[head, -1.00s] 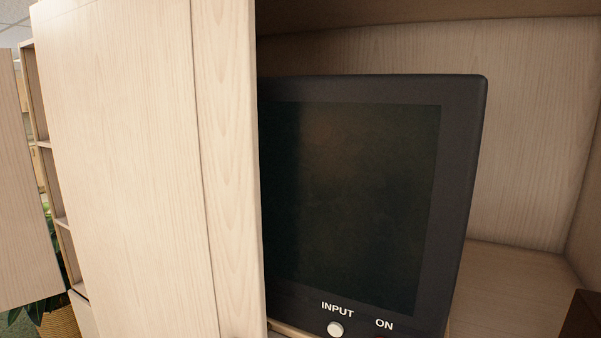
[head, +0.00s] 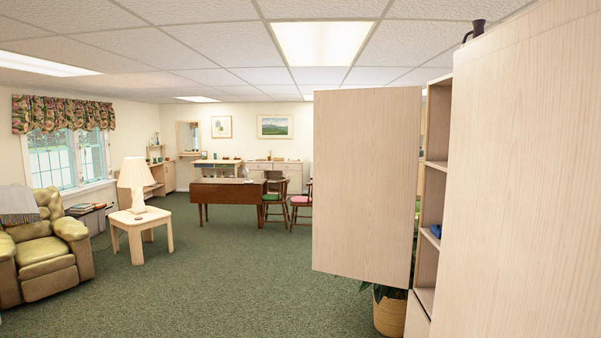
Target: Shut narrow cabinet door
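A light wood cabinet door (head: 365,180) stands wide open near the middle right of the head view, its broad face toward me. To its right is a narrow open cabinet (head: 432,205) with shelves, and the door appears to belong to it. A blue item (head: 435,231) lies on one of these shelves. The hinge line is not clear from here. Neither of my grippers shows in the view.
A large wood panel (head: 530,190) fills the right side, close to me. A potted plant in a basket (head: 389,314) stands below the door. Green carpet (head: 230,270) is clear ahead and left. A lamp table (head: 141,222) and an armchair (head: 42,255) stand left.

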